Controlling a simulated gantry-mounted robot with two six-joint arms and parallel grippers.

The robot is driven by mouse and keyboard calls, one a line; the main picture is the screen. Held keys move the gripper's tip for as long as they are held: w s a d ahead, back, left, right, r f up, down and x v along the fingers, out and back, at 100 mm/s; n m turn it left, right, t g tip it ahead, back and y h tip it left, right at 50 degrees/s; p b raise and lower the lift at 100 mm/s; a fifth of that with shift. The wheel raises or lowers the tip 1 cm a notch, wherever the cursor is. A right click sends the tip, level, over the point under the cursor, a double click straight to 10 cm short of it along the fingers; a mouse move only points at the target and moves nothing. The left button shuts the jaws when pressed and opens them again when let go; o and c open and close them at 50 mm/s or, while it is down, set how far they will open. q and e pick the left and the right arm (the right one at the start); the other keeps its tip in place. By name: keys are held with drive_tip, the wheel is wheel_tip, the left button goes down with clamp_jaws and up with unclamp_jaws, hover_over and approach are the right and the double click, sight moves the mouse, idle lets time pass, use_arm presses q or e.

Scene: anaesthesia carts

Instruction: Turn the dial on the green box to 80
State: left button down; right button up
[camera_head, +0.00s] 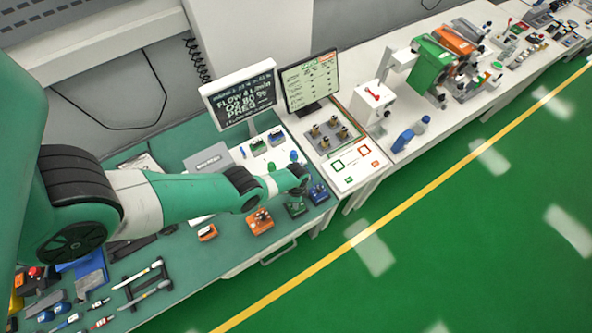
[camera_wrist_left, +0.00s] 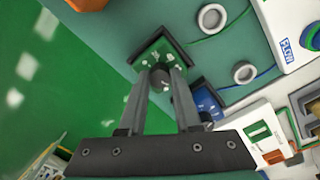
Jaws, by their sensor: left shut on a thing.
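The green box (camera_head: 296,209) sits near the front edge of the green-topped bench, partly under my left arm in the head view. In the left wrist view the green box (camera_wrist_left: 152,56) has white marks on its face around a dark grey dial (camera_wrist_left: 160,74). My left gripper (camera_wrist_left: 162,84) is shut on the dial, with one finger on each side. In the head view my left gripper (camera_head: 300,188) is small and partly hidden by its own wrist. The dial's exact setting is too small to read. My right gripper is in neither view.
A blue box (camera_head: 318,193) stands close on the right and an orange box (camera_head: 260,221) on the left. A sign (camera_head: 239,96) behind shows a flow line and an 80 % line. A screen (camera_head: 310,83) stands beside it. Open green floor lies in front.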

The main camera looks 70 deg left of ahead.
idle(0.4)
use_arm(q)
drive_tip(key=c, duration=0.6)
unclamp_jaws()
